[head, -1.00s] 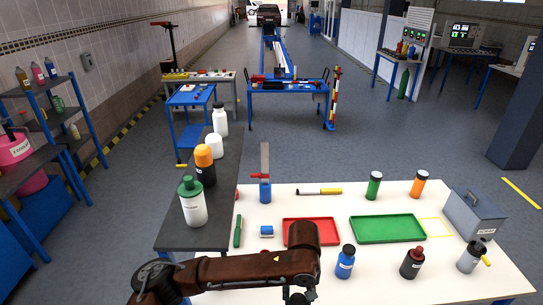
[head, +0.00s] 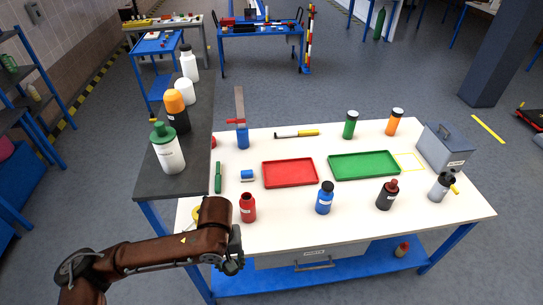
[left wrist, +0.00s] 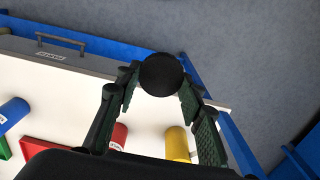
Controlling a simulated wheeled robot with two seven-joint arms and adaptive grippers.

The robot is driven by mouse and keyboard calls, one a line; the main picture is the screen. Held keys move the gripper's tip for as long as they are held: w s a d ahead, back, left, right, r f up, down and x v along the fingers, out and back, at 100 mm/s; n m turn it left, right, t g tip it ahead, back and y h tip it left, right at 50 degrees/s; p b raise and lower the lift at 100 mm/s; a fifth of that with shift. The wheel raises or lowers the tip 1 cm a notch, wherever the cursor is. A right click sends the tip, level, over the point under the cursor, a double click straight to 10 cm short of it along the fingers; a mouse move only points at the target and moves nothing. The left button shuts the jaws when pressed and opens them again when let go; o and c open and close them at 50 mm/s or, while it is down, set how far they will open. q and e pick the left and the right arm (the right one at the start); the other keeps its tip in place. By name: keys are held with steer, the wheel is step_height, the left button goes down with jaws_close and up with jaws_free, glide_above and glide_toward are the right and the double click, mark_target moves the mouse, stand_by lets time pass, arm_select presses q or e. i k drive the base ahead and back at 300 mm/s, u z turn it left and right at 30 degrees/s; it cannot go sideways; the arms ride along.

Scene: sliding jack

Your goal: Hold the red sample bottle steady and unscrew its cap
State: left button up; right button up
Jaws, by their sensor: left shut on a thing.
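The red sample bottle (head: 247,209) stands upright near the table's front left, its red neck bare with no black cap on it. It seems to be the red shape in the left wrist view (left wrist: 119,136). My left gripper (head: 231,265) is in front of the table's front edge, apart from the bottle. In the left wrist view my left gripper (left wrist: 158,80) has its fingers on both sides of a round black cap (left wrist: 162,74) and is shut on it. My right gripper is not in view.
A blue bottle (head: 325,199) and a dark bottle (head: 387,196) stand to the right. A red tray (head: 290,184) and a green tray (head: 336,177) lie behind. A dark side bench (head: 150,185) borders the left. A yellow item (left wrist: 178,143) is near the gripper.

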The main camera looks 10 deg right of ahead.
mark_target(247, 202)
steer(key=z, duration=0.55)
steer(key=k, duration=0.6)
steer(key=z, duration=0.75)
steer(key=i, duration=2.1)
steer(key=u, duration=0.35)
